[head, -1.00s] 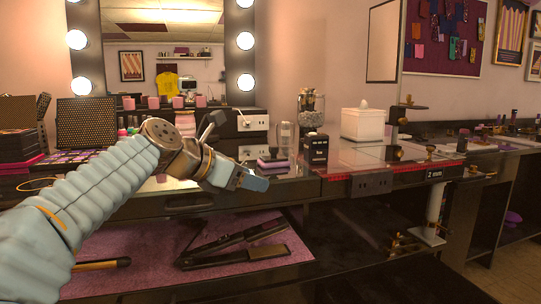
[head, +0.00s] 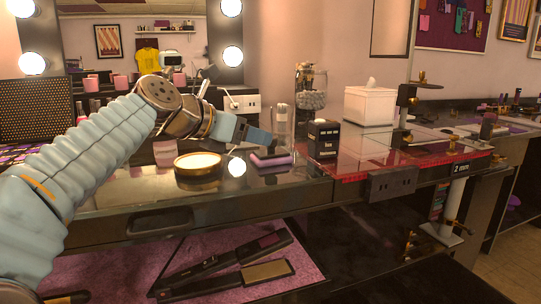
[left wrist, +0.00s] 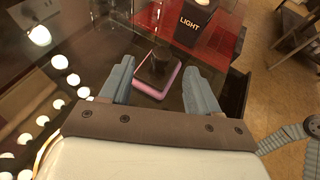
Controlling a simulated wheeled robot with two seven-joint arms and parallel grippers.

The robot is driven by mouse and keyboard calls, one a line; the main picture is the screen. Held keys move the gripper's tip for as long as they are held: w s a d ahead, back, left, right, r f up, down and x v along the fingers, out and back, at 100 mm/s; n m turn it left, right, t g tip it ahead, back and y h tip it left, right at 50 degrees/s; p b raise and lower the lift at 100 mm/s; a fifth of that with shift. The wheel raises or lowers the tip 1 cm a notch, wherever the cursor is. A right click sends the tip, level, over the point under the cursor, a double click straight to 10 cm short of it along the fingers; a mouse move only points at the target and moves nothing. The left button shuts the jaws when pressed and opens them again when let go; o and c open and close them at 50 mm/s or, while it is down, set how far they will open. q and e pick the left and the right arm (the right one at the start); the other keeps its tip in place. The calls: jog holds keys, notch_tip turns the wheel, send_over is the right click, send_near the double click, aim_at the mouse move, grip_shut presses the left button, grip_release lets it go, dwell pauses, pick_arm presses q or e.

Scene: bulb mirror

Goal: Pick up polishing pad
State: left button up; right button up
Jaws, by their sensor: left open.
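The polishing pad (head: 272,158) is a small block with a dark top and a pink-purple edge. It lies on the glossy dark counter in the head view. In the left wrist view the pad (left wrist: 150,88) shows between the fingers, with a dark knob-like shape on its top. My left gripper (head: 258,136) is open and empty, just above and to the left of the pad in the head view. In the left wrist view its two blue-grey fingers (left wrist: 158,78) stand apart on either side of the pad; I see no contact. My right gripper is not in view.
A dark box (head: 323,139) stands close right of the pad; a clear glass (head: 280,122) stands behind it. A round gold-rimmed dish (head: 198,164) lies to the left. A white tissue box (head: 370,105) and metal stand (head: 405,110) are farther right. Hair straighteners (head: 235,265) lie below.

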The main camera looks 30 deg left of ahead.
aim_at(271, 150)
pick_arm(q)
jog(key=x, duration=0.6)
jog(key=shift+w+d, duration=0.2)
jog(key=shift+w, duration=0.1)
jog(key=c, duration=1.1)
jog(key=shift+o, duration=0.2)
jog(key=shift+r+p, duration=0.1)
jog(key=shift+p, duration=0.2)
